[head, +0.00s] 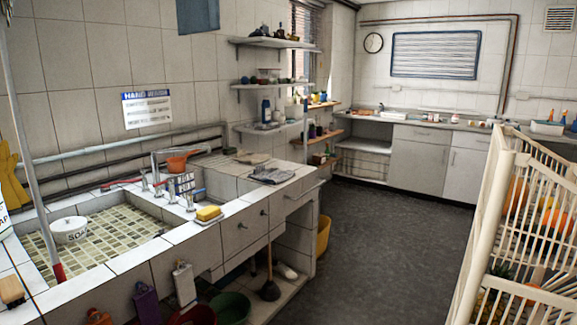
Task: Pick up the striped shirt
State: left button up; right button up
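Neither of my grippers shows in the head view, so nothing can be seen touching either cloth.
The tiled sink (110,225) holds a white bowl (69,230). Taps (190,202) and a yellow sponge (208,212) stand near its right edge. A cream slatted rack (520,230) stands at right. The dark floor (390,240) between is clear.

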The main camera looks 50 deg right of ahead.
aim_at(274, 175)
jog(key=z, duration=1.3)
jog(key=i, duration=0.2)
